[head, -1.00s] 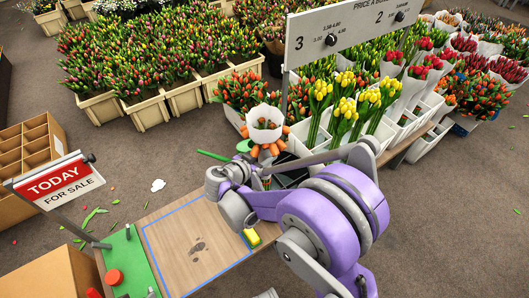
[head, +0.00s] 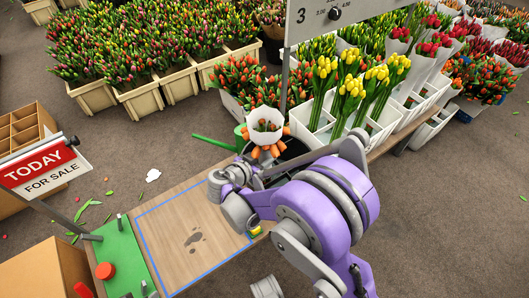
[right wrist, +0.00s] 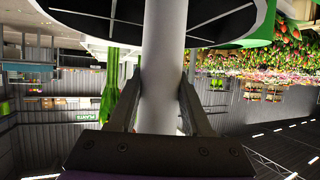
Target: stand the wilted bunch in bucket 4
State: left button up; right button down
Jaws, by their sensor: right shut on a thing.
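The wilted bunch (head: 265,138) is a white paper wrap with drooping orange tulips around it, near the far edge of the wooden bench (head: 195,228). My right gripper (right wrist: 160,78) is shut around a white upright sleeve of the bunch (right wrist: 162,60) in the right wrist view. In the head view my right arm hides the bunch's lower part. White buckets (head: 322,136) stand in a row to its right, holding yellow and other tulips. The price board (head: 352,18) shows a 3; I see no 4, so I cannot tell which is bucket 4. My left gripper is out of view.
A green watering can (head: 215,143) is just left of the bunch, and a dark round vessel (head: 292,149) just right. A blue-outlined area (head: 163,235) of the bench is clear. A TODAY sign (head: 40,168) and a green mat (head: 118,250) are at the left.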

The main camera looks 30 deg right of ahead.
jog(key=shift+f, duration=0.25)
dwell(0.3)
jog(key=shift+f+b, duration=0.4)
jog(key=shift+c, duration=1.3)
grip_release()
jog(key=shift+o, duration=0.3)
jog(key=shift+o, duration=1)
jog(key=p+v, duration=0.2)
jog(key=v, duration=0.8)
jog(key=shift+s+a, duration=0.15)
jog(key=shift+a, duration=0.2)
